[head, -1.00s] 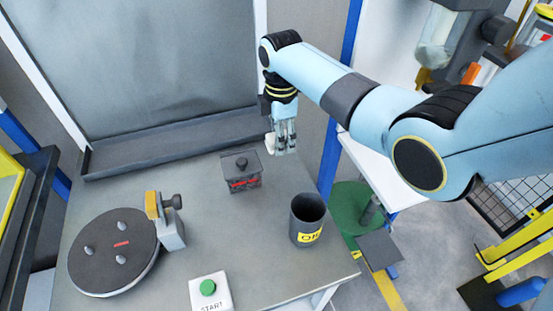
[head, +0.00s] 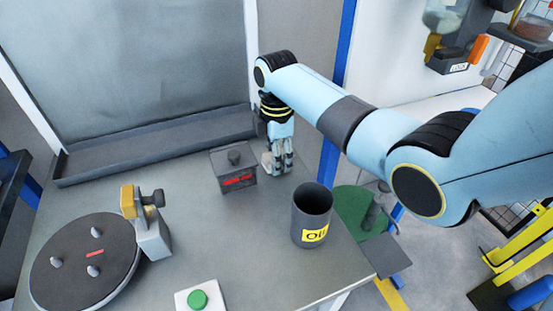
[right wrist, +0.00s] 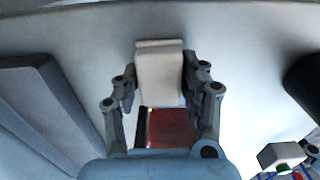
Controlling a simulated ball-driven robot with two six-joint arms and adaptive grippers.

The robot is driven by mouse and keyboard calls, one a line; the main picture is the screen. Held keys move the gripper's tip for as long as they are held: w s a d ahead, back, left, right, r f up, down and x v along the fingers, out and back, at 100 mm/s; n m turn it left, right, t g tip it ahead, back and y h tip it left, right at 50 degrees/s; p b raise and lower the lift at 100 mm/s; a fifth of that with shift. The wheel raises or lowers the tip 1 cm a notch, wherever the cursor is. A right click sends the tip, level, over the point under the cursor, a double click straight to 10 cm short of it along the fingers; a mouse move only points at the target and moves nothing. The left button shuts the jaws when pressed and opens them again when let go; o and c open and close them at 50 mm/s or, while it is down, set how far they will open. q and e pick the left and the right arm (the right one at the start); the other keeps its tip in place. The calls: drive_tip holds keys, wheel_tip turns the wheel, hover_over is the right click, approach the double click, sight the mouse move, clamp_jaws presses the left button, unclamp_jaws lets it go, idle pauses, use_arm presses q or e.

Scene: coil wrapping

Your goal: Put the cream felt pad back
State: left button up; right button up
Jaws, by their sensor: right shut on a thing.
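My right gripper (head: 280,165) points down low over the grey table, just right of the small dark lidded box. It is shut on the cream felt pad (right wrist: 158,72), which sits between its two fingers in the right wrist view. In the head view only a pale edge of the pad (head: 266,161) shows at the left of the fingers. I cannot tell whether the pad touches the table. A dark red patch (right wrist: 170,128) shows between the fingers in the wrist view. My left gripper is out of view.
The dark box (head: 236,181) with a knob and red label stands close left of the gripper. A dark labelled cup (head: 311,227) stands in front of it, near the table's right edge. A round turntable (head: 70,265) with pegs, a yellow-topped clamp (head: 150,235) and a green button (head: 197,299) lie left.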

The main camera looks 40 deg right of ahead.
drive_tip(key=shift+f, duration=0.15)
drive_tip(key=o, duration=1.1)
wheel_tip(320, 180, up, 12)
drive_tip(key=shift+r, duration=0.2)
